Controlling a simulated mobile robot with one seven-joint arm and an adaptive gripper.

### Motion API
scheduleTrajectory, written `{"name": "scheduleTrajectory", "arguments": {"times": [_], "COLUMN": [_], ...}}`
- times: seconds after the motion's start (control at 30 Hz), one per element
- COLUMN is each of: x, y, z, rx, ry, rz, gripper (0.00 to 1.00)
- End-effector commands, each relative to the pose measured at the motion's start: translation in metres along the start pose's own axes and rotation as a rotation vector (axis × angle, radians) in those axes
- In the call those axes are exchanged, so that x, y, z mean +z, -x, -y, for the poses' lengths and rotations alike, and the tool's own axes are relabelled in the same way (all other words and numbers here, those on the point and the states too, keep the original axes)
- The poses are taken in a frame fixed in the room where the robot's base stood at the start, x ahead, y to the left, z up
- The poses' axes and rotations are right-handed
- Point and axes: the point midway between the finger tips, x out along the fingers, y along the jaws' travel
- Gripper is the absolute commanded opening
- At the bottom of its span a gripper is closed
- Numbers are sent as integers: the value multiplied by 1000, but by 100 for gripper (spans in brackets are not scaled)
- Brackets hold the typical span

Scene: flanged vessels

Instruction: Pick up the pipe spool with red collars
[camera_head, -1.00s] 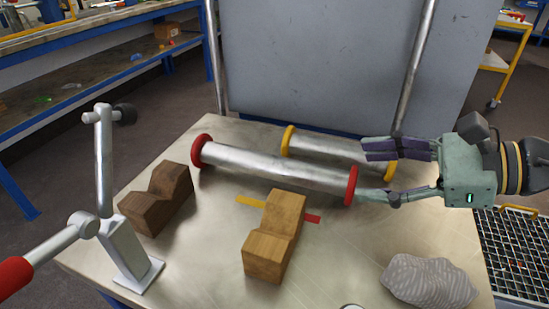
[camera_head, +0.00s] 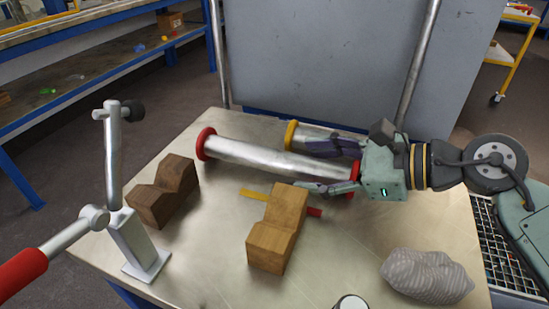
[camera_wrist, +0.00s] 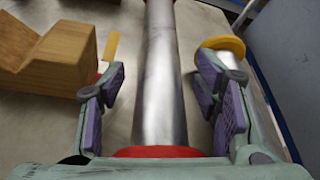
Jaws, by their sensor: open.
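The pipe spool with red collars (camera_head: 272,161) lies on the table, a silver tube running from a red collar at the left to one at the right, which my gripper partly hides. In the wrist view the tube (camera_wrist: 160,80) runs between my two fingers, with its near red collar at the bottom edge. My gripper (camera_head: 322,168) is open, its purple-padded fingers on either side of the tube near the right collar. In the wrist view my gripper (camera_wrist: 165,108) shows gaps on both sides of the tube. A spool with yellow collars (camera_head: 310,139) lies just behind, partly hidden.
A light wooden V-block (camera_head: 275,235) stands in front, and a darker one (camera_head: 163,193) at the left. A grey striped cloth bundle (camera_head: 427,276) lies at the front right. A silver-and-red lever device (camera_head: 125,225) stands at the left. A grey panel (camera_head: 320,60) rises behind.

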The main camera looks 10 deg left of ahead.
Motion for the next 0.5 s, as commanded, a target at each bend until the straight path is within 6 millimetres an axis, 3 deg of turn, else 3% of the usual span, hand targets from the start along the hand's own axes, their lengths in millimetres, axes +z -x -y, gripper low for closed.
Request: {"name": "scheduleTrajectory", "arguments": {"times": [0.5], "x": [0], "y": [0], "z": [0], "rx": [2], "ry": [-1], "rz": [0], "gripper": [26]}}
